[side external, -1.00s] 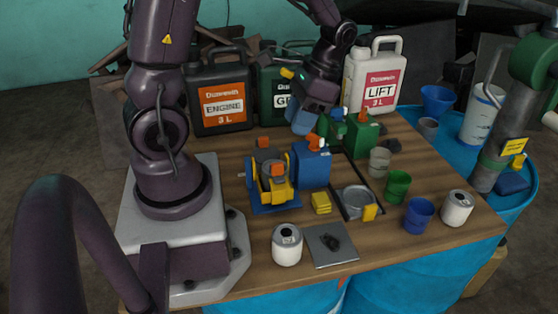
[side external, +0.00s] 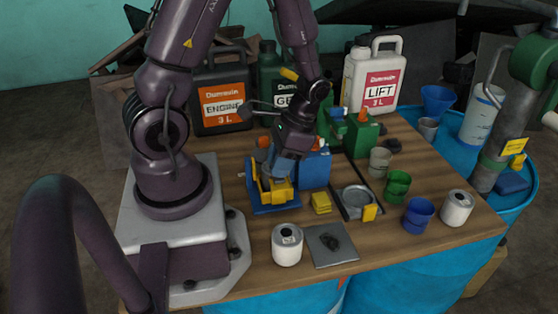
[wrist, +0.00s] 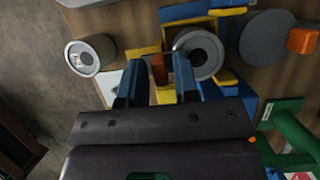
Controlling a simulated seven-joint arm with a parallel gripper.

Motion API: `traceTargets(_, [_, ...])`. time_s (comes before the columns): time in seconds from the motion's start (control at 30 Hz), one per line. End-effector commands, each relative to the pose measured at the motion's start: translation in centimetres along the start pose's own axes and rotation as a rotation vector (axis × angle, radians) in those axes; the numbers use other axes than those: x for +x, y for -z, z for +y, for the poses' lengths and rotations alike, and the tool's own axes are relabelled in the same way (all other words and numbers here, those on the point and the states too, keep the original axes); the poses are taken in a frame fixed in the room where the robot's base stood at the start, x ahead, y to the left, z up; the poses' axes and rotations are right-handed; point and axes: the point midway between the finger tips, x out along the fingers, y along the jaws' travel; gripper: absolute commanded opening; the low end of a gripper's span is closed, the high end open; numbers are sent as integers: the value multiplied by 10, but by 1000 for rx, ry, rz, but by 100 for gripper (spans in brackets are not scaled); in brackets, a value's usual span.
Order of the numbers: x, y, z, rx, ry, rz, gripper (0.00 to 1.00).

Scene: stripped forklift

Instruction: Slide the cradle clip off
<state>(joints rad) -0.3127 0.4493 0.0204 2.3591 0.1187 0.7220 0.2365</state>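The cradle (side external: 273,209) has a blue base with yellow parts on it and stands on the bench near my base. In the wrist view, yellow cradle parts (wrist: 165,95) surround a pale round canister (wrist: 205,50). My gripper (wrist: 156,62) is open, with a finger on either side of the tab and gaps visible. In the side view my gripper (side external: 274,178) points down over the cradle and hides much of its top. Whether the fingers touch anything is unclear.
A blue container (side external: 316,170) stands close to the right of the cradle. A grey plate (side external: 331,258) is in front. Large jugs, including the orange-labelled one (side external: 222,118), line the back.

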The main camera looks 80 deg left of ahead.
Motion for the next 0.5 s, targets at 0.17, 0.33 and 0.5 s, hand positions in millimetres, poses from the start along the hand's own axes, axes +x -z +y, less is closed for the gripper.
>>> traceTargets(0.17, [0,0,0,0,0,0,0])
traceTargets(0.33, [0,0,3,2,1,0,0])
traceTargets(0.5, [0,0,22,4,1,0,0])
